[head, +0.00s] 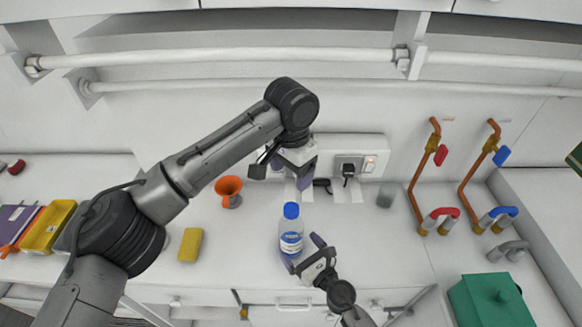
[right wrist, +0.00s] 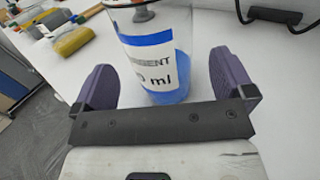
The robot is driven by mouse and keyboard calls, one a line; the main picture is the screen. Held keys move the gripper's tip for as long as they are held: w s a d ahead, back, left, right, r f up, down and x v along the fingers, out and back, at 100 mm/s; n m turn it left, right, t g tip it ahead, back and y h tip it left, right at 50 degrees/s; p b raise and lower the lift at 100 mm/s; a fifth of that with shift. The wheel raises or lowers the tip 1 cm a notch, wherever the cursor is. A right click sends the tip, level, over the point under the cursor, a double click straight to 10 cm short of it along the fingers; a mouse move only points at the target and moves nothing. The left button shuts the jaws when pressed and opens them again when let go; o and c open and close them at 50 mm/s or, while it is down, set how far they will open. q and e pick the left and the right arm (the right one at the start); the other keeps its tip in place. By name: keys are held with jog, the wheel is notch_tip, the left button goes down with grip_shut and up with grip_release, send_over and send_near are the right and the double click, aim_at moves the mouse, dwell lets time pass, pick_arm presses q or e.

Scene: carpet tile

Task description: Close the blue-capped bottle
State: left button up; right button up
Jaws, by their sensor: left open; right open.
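The bottle (head: 291,238) stands upright on the white counter, clear with a white and blue label. Its blue cap (head: 291,210) shows at the top in the head view; I cannot tell whether it is seated. My right gripper (head: 303,252) is open at the bottle's lower right. In the right wrist view the bottle (right wrist: 158,55) stands between the open purple fingers, with gaps visible beside it and its top cut off. My left gripper (head: 303,180) is open and looks empty, above the bottle in the picture, apart from the cap; its fingers are partly hidden.
An orange funnel-like cup (head: 228,187) and a yellow sponge-like block (head: 190,245) are left of the bottle. A socket panel (head: 362,160) is behind. A small clear glass (head: 385,197), pipes with red and blue handles, and a green box (head: 490,300) are at right.

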jog(key=v, duration=0.9)
jog(key=shift+s+d, duration=0.2)
jog(key=shift+s, duration=0.1)
